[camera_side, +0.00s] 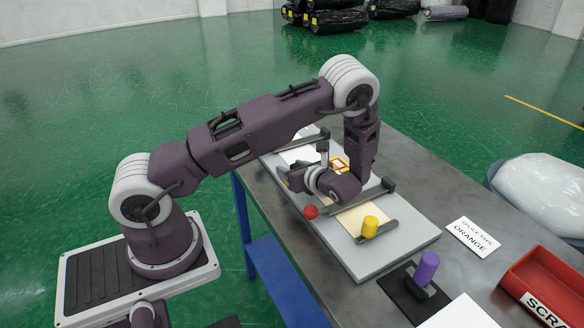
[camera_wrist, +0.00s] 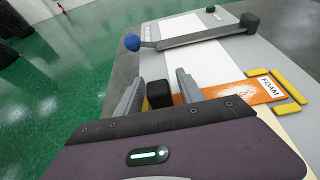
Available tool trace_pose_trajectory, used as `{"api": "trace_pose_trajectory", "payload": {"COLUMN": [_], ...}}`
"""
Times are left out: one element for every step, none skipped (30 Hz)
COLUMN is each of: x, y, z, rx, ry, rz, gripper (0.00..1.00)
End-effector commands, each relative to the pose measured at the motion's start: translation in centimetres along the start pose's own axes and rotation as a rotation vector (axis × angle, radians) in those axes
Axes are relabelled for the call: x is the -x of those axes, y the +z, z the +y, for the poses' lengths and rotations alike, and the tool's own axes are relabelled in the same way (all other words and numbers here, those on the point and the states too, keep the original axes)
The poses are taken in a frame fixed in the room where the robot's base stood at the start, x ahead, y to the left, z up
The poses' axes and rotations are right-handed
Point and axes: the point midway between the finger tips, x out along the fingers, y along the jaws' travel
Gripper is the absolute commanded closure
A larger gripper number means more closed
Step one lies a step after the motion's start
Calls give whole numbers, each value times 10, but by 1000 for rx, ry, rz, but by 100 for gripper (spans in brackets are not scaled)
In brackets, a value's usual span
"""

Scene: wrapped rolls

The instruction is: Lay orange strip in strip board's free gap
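The orange strip (camera_wrist: 235,91), with pale speckles and a white FOAM label, runs across the pale strip board at yellow corner brackets (camera_wrist: 292,96). In the side view its orange end and the brackets (camera_side: 339,166) show beside my wrist. My gripper (camera_wrist: 160,92) is low over the board's left part, its two grey fingers apart. A black block (camera_wrist: 158,96) sits between the fingers; I cannot tell whether they touch it.
One grey bar has a blue ball (camera_wrist: 132,42); another has a red ball (camera_side: 310,212).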

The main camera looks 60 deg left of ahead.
Motion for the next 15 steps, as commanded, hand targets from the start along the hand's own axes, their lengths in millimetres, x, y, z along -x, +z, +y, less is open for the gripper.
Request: {"api": "trace_pose_trajectory", "payload": {"x": [0, 0, 0, 0, 0, 0, 0, 0, 0, 5, 10, 19, 26, 33, 41], "y": [0, 0, 0, 0, 0, 0, 0, 0, 1, 0, 0, 1, 1, 0, -2], "z": [0, 0, 0, 0, 0, 0, 0, 0, 0, -1, -1, -1, -1, 1, 4], "rx": [0, 0, 0, 0, 0, 0, 0, 0, 0, 0, 0, -1, 0, -2, -3], "ry": [0, 0, 0, 0, 0, 0, 0, 0, 1, -2, -3, -5, -5, -5, -4], "rz": [0, 0, 0, 0, 0, 0, 0, 0, 1, 2, 2, 1, 2, 1, 1], "gripper": [55, 55, 55, 55, 55, 55, 55, 55, 55, 55, 55, 55, 55, 55, 55]}}
